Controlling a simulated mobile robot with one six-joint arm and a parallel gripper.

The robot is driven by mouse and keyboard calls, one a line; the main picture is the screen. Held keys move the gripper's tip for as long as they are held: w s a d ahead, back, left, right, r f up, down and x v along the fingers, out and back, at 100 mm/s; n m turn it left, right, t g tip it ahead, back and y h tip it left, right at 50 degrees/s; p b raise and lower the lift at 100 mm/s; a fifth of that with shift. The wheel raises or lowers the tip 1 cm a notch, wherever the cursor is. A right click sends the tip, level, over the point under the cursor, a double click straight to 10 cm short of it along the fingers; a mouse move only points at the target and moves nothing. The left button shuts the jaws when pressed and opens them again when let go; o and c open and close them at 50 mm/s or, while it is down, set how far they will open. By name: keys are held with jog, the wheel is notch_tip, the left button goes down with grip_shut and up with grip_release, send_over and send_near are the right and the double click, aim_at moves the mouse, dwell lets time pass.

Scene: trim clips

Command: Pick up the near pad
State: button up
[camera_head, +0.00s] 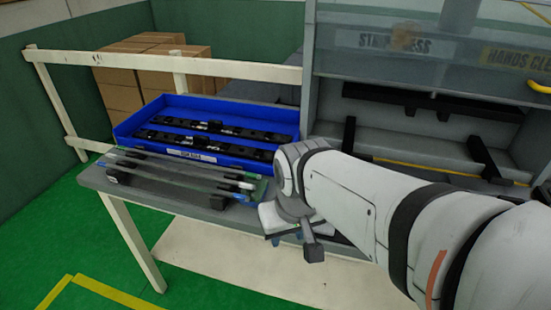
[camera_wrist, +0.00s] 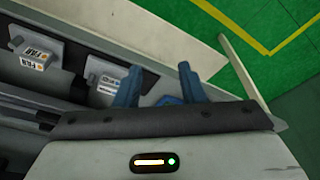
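Two grey pads with white printed labels show in the wrist view. One pad (camera_wrist: 101,70) lies closer to my fingers, and the other pad (camera_wrist: 66,53) lies further left. I cannot tell for sure which is the near pad. My gripper (camera_wrist: 158,85) has its two blue fingers apart with no pad between them. The closer pad lies just left of the left finger, apparently not touching it. In the head view my gripper (camera_head: 275,240) is low at the table's front edge, mostly hidden by my wrist, and I cannot make out the pads there.
A blue bin (camera_head: 222,162) with black trim parts stands on the grey table (camera_head: 92,178). Long thin strips (camera_head: 180,172) lie in front of it. A grey machine with a clear guard (camera_head: 430,65) stands at right. Green floor is open at front left.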

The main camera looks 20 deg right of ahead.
jog(key=shift+s+r, duration=0.1)
jog(key=shift+s, duration=0.05)
jog(key=shift+o, duration=1)
jog(key=shift+w, duration=0.25)
jog(key=o, duration=0.5)
jog(key=w+d+m, duration=0.1)
jog(key=w+d, duration=0.1)
jog(key=w+d+m+g, duration=0.1)
jog(key=w, duration=0.1)
jog(key=w+d+m+p, duration=0.1)
jog(key=w+d, duration=0.1)
jog(key=shift+w+d+f+m, duration=0.25)
jog(key=shift+d+f+m, duration=0.1)
jog(key=shift+f+m, duration=0.05)
jog(key=m+g, duration=0.2)
jog(key=m, duration=0.1)
send_near(327, 229)
jog(key=w+a+r, duration=0.1)
jog(key=w+a, duration=0.2)
jog(key=shift+d+p, duration=0.15)
jog(key=shift+p, duration=0.15)
jog(key=shift+w+d+f, duration=0.1)
jog(key=shift+w+f, duration=0.05)
jog(key=shift+f, duration=1.75)
jog(key=shift+w+d+f, duration=0.1)
jog(key=shift+w+f, duration=0.1)
jog(key=shift+f, duration=1.7)
